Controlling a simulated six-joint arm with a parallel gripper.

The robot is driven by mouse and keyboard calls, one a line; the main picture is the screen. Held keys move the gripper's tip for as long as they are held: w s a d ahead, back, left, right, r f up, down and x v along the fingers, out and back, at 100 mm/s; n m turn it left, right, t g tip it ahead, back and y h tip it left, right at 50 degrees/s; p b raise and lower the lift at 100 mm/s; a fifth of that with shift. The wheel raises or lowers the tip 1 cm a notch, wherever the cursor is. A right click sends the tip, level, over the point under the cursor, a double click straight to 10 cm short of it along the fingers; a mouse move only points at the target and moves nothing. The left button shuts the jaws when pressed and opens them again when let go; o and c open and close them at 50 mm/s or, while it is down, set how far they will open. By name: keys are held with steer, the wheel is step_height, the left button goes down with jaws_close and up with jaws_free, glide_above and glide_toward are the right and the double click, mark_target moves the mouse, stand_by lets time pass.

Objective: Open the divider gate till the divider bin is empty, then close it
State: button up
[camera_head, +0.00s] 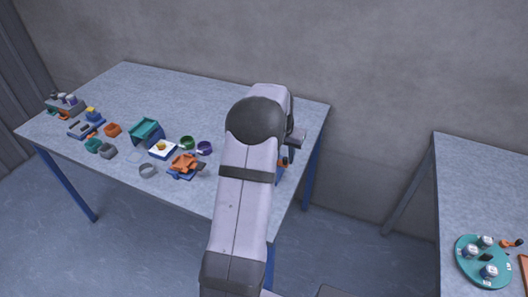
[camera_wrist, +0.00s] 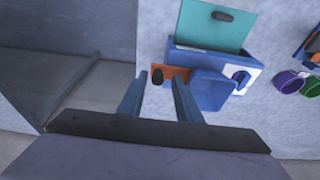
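In the wrist view, a blue divider body (camera_wrist: 178,52) has a flat teal panel (camera_wrist: 208,22) with a dark knob on it. An orange gate piece (camera_wrist: 177,72) with a dark knob (camera_wrist: 157,75) sticks out from its left side. A blue open container (camera_wrist: 210,92) sits against the body. Powder cannot be made out, and I cannot tell how far the gate is open. My gripper (camera_wrist: 156,87) is open, its fingers on either side of the orange piece's knob; contact is not clear. In the head view my arm hides the gripper and most of the divider.
Purple (camera_wrist: 286,82) and green (camera_wrist: 313,86) cups stand right of the divider. A second table (camera_head: 475,190) holds a teal round tray (camera_head: 465,246).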

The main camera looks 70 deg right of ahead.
steer(key=shift+d+p+v, duration=0.25)
steer(key=shift+p+v, duration=0.55)
steer(key=shift+v, duration=0.3)
steer(key=shift+d+p+v, duration=0.3)
steer(key=shift+p+v, duration=0.45)
steer(key=shift+v, duration=0.35)
steer(key=shift+d+p+v, duration=0.25)
steer(key=shift+p+v, duration=0.55)
steer(key=shift+v, duration=0.3)
steer(key=shift+r, duration=0.2)
